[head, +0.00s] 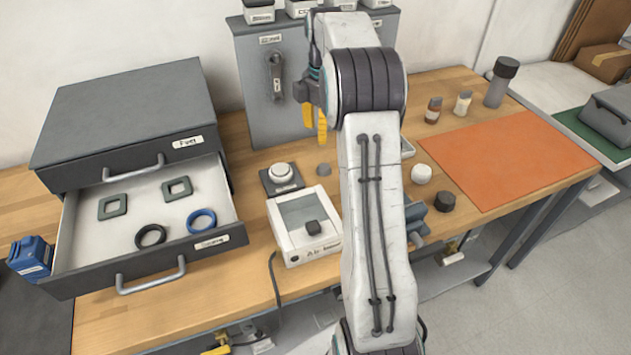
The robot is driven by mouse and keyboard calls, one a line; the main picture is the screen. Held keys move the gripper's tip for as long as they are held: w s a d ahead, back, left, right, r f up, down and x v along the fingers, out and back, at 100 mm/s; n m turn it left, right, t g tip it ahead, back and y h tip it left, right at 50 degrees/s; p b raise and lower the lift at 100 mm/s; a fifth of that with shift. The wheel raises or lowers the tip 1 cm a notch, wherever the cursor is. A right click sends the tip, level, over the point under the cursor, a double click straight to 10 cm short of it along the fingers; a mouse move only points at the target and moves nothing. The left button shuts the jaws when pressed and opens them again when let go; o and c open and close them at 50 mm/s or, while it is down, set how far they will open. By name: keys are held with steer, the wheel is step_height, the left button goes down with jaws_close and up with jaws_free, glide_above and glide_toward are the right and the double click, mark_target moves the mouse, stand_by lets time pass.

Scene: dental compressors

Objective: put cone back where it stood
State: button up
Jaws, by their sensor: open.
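A small grey tapered piece (324,169), which may be the cone, stands on the wooden table behind the white box. My gripper (315,133) is open, its yellow fingers pointing down and apart. It hangs in front of the grey upright panel, above the small grey piece in the picture. I see nothing between the fingers. My arm hides part of the table to the right of the grey piece.
An open drawer (88,252) holds square and round rings. A white box (292,249) with a dark knob-like piece (313,228) and a dark pad with a white knob (281,173) stand near. The orange mat (505,160) is bare. Bottles and round pieces stand right of my arm.

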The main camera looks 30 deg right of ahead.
steer(key=s+a+r+m+t, duration=0.1)
steer(key=s+a+r+m, duration=0.2)
steer(key=s+a, duration=0.35)
steer(key=s+a+r+m+t, duration=0.1)
steer(key=s+a+r+m, duration=0.2)
steer(key=s+a, duration=0.4)
steer(key=s+a+f+m, duration=0.2)
steer(key=s+a, duration=0.1)
steer(key=s, duration=0.3)
steer(key=s+a+f+m+t, duration=0.1)
steer(key=s+a+f+m, duration=0.1)
steer(key=s+a, duration=0.2)
steer(key=shift+s+a+f+m, duration=0.2)
steer(key=shift+s+f+m, duration=0.2)
steer(key=shift+s, duration=0.85)
step_height(320, 180, up, 2)
steer(key=shift+r+p, duration=0.1)
steer(key=shift+p, duration=0.8)
steer(key=shift+o, duration=0.3)
